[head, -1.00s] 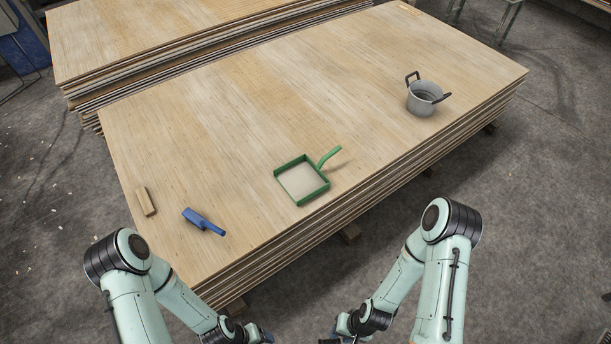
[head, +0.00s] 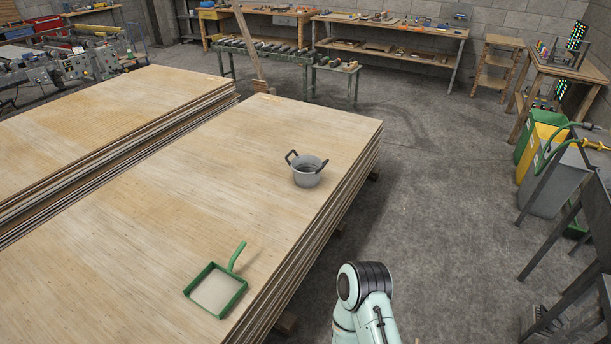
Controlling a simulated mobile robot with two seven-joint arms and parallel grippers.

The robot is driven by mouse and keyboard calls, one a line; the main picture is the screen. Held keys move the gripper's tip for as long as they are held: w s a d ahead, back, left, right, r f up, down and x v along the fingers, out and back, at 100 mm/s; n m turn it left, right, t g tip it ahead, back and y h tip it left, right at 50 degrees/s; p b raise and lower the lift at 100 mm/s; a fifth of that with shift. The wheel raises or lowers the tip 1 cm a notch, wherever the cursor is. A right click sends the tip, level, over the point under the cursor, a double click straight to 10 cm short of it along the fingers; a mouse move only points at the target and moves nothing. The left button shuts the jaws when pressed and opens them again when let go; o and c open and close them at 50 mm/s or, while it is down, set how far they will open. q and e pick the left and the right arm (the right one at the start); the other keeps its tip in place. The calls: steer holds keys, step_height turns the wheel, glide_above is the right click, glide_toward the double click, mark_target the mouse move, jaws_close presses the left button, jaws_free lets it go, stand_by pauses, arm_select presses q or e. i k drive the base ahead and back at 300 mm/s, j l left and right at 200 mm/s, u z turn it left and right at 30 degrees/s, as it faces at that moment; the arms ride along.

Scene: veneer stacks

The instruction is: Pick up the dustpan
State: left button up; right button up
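The dustpan (head: 216,290) lies on top of the near veneer stack (head: 120,240), close to its right edge. It has a green rim, a pale pan and a green handle (head: 237,257) that points up and away. My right arm shows at the bottom, to the right of the stack and apart from the dustpan; its gripper is below the picture. My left arm and gripper are out of view.
A grey pot (head: 307,172) with two dark handles stands farther along the same stack. A second veneer stack (head: 100,115) lies to the left. Workbenches (head: 390,35) line the back wall. Green, yellow and grey bins (head: 553,180) stand at the right. Grey floor (head: 440,190) between is clear.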

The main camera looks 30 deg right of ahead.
mark_target(216, 288)
steer(key=i+l+u, duration=0.2)
steer(key=u, duration=0.2)
steer(key=i+l+u, duration=0.15)
steer(key=l+u, duration=0.25)
